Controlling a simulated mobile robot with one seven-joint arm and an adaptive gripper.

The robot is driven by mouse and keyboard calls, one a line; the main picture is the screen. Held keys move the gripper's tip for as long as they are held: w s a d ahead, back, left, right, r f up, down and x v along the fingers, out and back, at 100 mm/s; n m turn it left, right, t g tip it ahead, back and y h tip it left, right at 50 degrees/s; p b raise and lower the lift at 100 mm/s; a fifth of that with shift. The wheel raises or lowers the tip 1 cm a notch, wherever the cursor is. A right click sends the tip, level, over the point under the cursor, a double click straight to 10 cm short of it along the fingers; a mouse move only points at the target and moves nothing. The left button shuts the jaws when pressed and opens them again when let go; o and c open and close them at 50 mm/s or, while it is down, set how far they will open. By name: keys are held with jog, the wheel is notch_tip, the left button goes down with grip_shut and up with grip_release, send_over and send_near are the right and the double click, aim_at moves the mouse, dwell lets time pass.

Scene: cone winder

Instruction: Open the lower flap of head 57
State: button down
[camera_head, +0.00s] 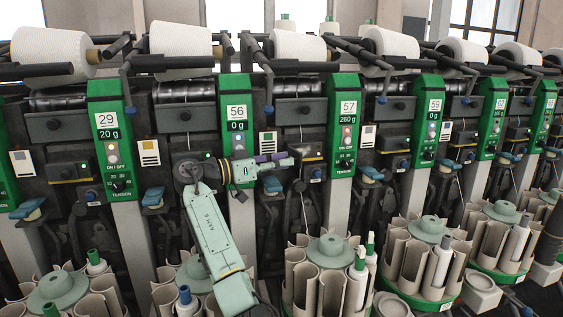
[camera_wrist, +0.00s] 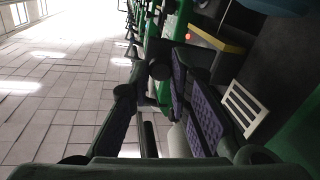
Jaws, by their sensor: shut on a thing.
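Head 57 is marked by its green panel (camera_head: 343,125) reading 57 and 260 g, right of the middle in the head view. My gripper (camera_head: 289,162) reaches in from the left, beside the dark lower front of head 57. In the wrist view, my gripper (camera_wrist: 157,78) shows purple-padded fingers closed in on a dark rounded part (camera_wrist: 158,70) between the tips. I cannot tell for sure whether this part belongs to the lower flap. The flap's outline is hard to make out against the dark machine and behind my gripper.
Green panels of head 56 (camera_head: 237,125) and head 59 (camera_head: 429,120) flank head 57. A round bobbin magazine (camera_head: 330,250) stands below head 57. White yarn cones (camera_head: 299,46) line the top. The wrist view shows open tiled floor (camera_wrist: 65,85) at left.

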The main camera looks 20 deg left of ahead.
jog(key=c, duration=1.4)
grip_release()
jog(key=shift+r, duration=0.1)
jog(key=shift+c, duration=0.2)
jog(key=shift+w+d, duration=0.1)
notch_tip(320, 180, up, 10)
jog(key=shift+s+a, duration=0.25)
jog(key=shift+a, duration=0.05)
